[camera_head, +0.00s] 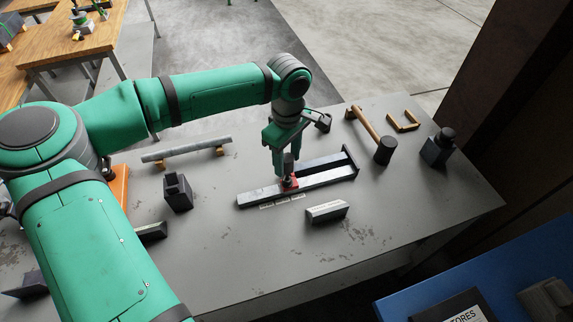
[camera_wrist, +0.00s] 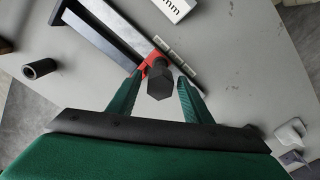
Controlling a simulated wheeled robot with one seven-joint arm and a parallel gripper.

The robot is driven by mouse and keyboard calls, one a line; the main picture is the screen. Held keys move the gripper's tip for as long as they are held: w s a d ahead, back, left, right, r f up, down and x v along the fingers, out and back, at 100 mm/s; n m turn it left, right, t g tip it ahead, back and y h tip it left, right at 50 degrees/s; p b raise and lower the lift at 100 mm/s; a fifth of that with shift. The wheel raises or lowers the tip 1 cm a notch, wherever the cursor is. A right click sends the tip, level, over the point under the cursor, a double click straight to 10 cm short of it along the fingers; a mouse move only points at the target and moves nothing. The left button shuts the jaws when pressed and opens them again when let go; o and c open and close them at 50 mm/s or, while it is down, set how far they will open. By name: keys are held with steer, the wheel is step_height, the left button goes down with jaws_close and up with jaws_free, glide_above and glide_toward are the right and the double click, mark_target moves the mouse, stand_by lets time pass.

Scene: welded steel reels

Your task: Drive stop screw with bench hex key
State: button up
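A long steel rail (camera_head: 262,196) with a dark end piece lies on the bench, and it also crosses the upper left of the wrist view (camera_wrist: 112,42). A red block (camera_head: 291,183) sits on the rail, partly hidden by my gripper. A dark hexagonal piece (camera_wrist: 160,84) stands upright at the red block (camera_wrist: 153,57); I cannot tell whether it is the screw head or the hex key. My gripper (camera_wrist: 160,88) points down over it, one green finger on each side. A gap shows on the right of the piece, and the fingers look open around it.
A pale labelled block (camera_head: 327,212) lies in front of the rail. A mallet (camera_head: 385,150), a yellow bracket (camera_head: 404,122) and a dark block (camera_head: 437,152) are to the right. A dark open box (camera_head: 178,193) and a bar on supports (camera_head: 187,149) are left.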

steer(key=shift+r, duration=0.1)
steer(key=shift+r, duration=3.45)
